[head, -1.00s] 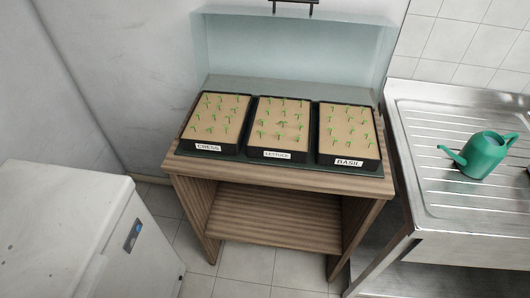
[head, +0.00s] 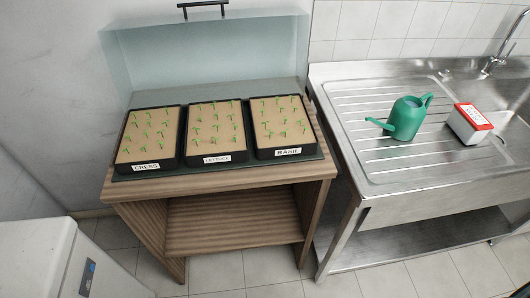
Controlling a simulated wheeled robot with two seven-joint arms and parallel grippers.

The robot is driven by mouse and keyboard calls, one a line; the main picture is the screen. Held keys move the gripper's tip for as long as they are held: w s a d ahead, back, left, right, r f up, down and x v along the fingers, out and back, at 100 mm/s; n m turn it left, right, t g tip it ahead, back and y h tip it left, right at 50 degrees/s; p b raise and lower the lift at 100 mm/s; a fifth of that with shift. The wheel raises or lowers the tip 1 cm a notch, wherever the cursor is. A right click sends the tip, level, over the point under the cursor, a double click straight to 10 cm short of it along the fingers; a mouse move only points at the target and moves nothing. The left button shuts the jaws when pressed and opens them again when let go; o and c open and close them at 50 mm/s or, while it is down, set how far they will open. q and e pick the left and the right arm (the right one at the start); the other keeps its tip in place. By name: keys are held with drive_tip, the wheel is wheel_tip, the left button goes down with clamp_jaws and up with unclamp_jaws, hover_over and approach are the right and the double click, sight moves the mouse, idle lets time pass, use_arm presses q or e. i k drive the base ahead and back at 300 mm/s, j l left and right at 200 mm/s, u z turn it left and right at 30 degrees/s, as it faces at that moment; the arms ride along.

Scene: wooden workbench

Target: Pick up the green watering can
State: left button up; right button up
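The green watering can (head: 407,119) stands upright on the ribbed drainboard of the steel sink unit (head: 375,170), right of centre in the head view. Its spout points left and its handle is on the right side. Neither of my grippers is clearly in view, and nothing is touching the can.
A wooden bench (head: 235,184) holds seedling trays labelled cress (head: 146,167), lettuce (head: 217,159) and basil (head: 288,152), with a clear raised cover behind. A white box with a red top (head: 469,123) sits right of the can. A tap (head: 497,58) stands behind. A white cabinet (head: 50,262) is at lower left.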

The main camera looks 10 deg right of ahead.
sight(407, 114)
drive_tip(key=z, duration=1.35)
drive_tip(key=l, duration=0.85)
drive_tip(key=l+u, duration=0.1)
drive_tip(key=l, duration=0.75)
drive_tip(key=k, duration=0.05)
